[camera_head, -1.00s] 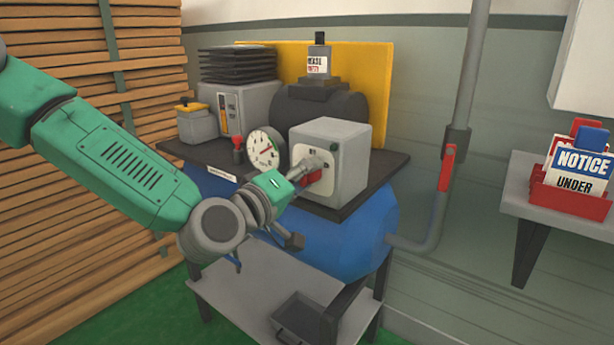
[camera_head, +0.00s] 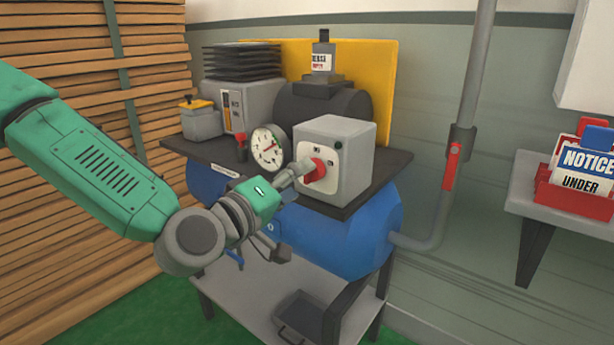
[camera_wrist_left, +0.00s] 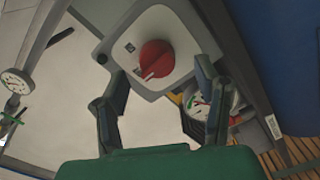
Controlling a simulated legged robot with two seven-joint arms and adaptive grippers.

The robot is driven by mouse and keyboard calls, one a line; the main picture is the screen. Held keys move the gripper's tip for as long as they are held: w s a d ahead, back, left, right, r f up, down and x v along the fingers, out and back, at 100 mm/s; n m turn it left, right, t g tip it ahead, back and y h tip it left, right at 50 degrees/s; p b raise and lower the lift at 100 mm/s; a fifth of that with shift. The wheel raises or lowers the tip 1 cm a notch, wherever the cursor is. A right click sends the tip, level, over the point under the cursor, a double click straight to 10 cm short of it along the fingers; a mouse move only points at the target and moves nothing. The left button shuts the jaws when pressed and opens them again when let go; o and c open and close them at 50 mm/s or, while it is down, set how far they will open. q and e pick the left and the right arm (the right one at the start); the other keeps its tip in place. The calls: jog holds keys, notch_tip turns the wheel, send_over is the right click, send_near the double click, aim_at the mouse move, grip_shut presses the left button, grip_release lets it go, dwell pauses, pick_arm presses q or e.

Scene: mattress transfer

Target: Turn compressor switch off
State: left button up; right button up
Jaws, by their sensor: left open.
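The compressor switch is a red rotary knob (camera_head: 316,169) on the front of a light grey box (camera_head: 347,150) on top of the blue compressor tank (camera_head: 350,235). My left gripper (camera_head: 300,170) is open, with its fingertips just left of the knob and partly overlapping it in the head view. In the left wrist view, the red knob (camera_wrist_left: 156,58) sits ahead of and between the two spread fingers of the gripper (camera_wrist_left: 160,80). A pale pointer line on it points down and left. Contact cannot be told. My right gripper is out of view.
A round gauge (camera_head: 267,146) stands left of the switch box. A pipe with a red-handled valve (camera_head: 451,166) rises at the right. A shelf (camera_head: 522,190) with a red tray of notice signs (camera_head: 570,199) is farther right. Wooden slats (camera_head: 150,80) stand at the left.

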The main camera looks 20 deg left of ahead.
pick_arm(q)
jog(key=v, duration=0.3)
jog(key=shift+s+a, duration=0.25)
jog(key=shift+s, duration=0.1)
